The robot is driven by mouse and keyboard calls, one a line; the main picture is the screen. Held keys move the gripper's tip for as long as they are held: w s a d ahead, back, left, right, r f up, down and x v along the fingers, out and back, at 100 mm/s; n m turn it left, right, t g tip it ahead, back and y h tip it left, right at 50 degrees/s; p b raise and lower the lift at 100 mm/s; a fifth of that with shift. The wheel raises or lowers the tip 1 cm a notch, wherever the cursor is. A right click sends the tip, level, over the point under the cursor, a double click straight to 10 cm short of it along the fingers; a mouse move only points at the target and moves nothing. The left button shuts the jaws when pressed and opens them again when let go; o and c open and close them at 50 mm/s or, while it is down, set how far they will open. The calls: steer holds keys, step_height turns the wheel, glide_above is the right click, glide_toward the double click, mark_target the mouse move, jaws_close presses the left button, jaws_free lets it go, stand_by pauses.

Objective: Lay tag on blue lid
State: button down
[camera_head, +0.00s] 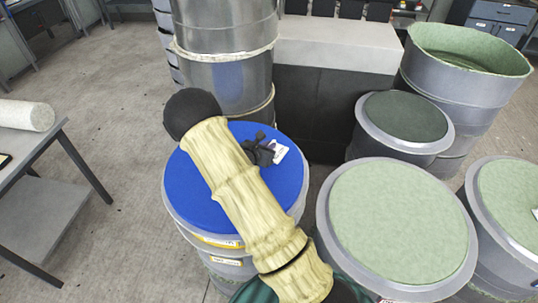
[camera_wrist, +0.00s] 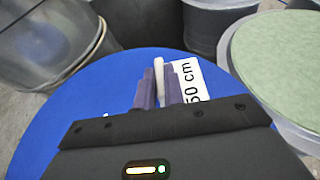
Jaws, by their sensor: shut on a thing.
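The blue lid (camera_head: 195,188) is a round flat top on a grey drum in the middle of the head view. It fills much of the wrist view (camera_wrist: 85,95). The tag (camera_head: 279,152) is small and white, and in the wrist view (camera_wrist: 190,78) it reads "50 cm". My gripper (camera_head: 265,151) is over the right part of the lid, its fingers shut on the tag. In the wrist view the fingers (camera_wrist: 159,85) close around a pale part of it. I cannot tell whether the tag touches the lid. My arm hides the lid's middle.
A pale green-topped drum (camera_head: 400,222) stands close on the right, with a dark-topped drum (camera_head: 405,117) behind it. Metal drums (camera_head: 228,80) rise just behind the lid. A grey table (camera_head: 40,150) with a white roll (camera_head: 25,115) is at the left. Floor between is clear.

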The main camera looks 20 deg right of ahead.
steer(key=shift+a+f, duration=0.1)
steer(key=shift+f, duration=0.3)
steer(key=shift+f+p, duration=0.55)
steer(key=shift+f, duration=1.55)
steer(key=shift+f, duration=0.15)
steer(key=c, duration=1.5)
jaws_free()
